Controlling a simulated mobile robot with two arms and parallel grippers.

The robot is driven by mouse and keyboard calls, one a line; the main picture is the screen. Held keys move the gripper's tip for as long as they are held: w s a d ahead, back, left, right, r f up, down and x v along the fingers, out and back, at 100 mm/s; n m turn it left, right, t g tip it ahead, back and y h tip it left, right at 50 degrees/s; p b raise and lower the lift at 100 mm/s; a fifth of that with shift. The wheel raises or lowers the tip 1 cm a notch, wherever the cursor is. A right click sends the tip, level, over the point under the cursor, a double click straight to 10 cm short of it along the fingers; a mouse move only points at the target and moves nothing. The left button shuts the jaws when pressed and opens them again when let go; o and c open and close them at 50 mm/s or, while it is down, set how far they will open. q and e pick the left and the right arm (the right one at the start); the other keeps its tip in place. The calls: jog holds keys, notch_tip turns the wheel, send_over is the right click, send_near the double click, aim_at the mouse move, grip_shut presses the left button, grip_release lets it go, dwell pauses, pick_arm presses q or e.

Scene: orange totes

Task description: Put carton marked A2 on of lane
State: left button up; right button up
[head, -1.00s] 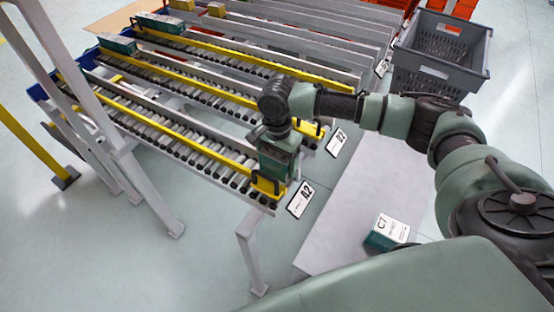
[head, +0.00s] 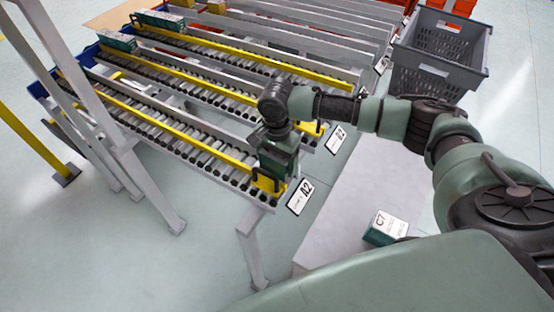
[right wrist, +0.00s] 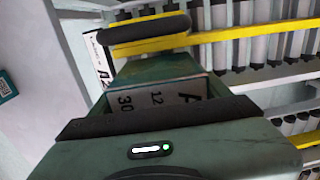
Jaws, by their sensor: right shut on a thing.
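My right gripper (head: 277,143) points down over the front end of the nearest roller lane (head: 190,146). In the right wrist view the gripper (right wrist: 155,118) is shut on a green carton (right wrist: 158,68) with a pale label showing "A", "12" and "30"; the full mark is cut off. The carton is at the lane's front end, just behind the yellow end stop (head: 267,183) with its dark handle. I cannot tell whether it touches the rollers. The A2 sign (head: 300,196) hangs at this lane's end. My left gripper is not in view.
A carton marked C7 (head: 385,228) lies on a pale grey surface (head: 345,195) at right. A D2 sign (head: 337,138) marks the neighbouring lane. Green cartons (head: 117,41) stand at the far lane ends. A metal post (head: 95,105) stands at left.

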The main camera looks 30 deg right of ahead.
dwell(0.3)
jog(key=o, duration=1.6)
jog(key=shift+o, duration=0.2)
jog(key=shift+f, duration=0.1)
